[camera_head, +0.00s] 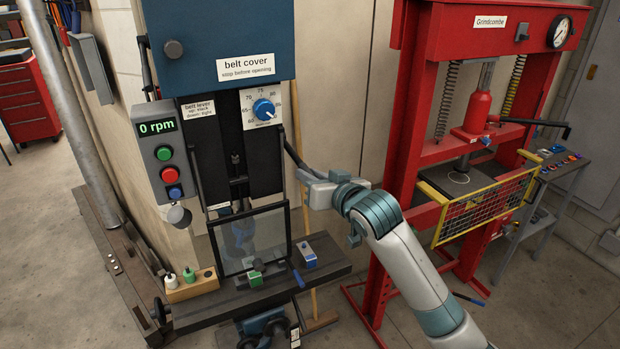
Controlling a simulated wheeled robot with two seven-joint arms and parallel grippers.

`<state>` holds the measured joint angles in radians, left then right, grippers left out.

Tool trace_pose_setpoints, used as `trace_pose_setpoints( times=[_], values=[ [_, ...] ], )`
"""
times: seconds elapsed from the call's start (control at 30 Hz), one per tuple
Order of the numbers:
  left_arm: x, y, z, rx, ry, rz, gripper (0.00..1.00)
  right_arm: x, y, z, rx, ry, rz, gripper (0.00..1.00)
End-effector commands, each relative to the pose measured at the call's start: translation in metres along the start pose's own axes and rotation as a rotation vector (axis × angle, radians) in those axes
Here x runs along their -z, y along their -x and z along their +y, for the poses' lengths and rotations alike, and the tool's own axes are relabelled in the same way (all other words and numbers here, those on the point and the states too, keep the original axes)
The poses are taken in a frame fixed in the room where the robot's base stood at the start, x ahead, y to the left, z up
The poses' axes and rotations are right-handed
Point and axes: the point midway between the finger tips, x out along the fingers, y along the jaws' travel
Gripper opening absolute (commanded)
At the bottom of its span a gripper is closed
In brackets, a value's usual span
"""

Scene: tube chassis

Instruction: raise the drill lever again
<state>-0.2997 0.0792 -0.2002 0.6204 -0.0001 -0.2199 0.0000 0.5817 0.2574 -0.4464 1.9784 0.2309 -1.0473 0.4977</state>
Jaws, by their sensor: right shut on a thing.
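The drill press stands at the left centre, with a blue belt cover (218,38) on top and a dark body below. The drill lever (294,157) is a dark bar at the right side of the head, sloping down to the right. My right gripper (306,178) is shut on the lower end of this lever. The fingers partly hide the lever's end. The display (156,127) reads 0 rpm. A clear guard (250,240) in a dark frame hangs in front of the spindle area. My left gripper is not in view.
A small wooden block with bottles (190,285) and a blue-topped block (306,255) sit on the drill table (225,303). A red press (415,120) with a yellow mesh guard (485,207) stands close to the right of my arm. A broom handle stands behind the drill.

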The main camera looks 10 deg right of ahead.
Motion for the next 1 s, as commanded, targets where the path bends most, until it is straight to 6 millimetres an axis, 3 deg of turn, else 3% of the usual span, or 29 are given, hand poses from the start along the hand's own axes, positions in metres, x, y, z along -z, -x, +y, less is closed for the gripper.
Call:
trace_pose_setpoints(
  times=[0.23, 0.27, 0.33, 0.77, 1.0],
  values=[
    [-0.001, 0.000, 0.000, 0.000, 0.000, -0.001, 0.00, 0.000, 0.000, 0.000, 0.000, 0.000, 0.000, 0.00],
    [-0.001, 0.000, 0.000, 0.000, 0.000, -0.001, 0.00, 0.000, 0.000, 0.000, 0.000, 0.000, 0.000, 0.22],
    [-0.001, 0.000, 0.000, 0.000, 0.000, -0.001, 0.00, 0.000, 0.000, 0.000, 0.000, 0.000, 0.001, 0.36],
    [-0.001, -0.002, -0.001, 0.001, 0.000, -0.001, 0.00, 0.000, 0.003, 0.000, 0.000, -0.001, 0.002, 0.36],
    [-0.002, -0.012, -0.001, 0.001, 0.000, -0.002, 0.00, -0.002, 0.022, 0.000, 0.001, 0.000, 0.003, 0.36]
  ],
)
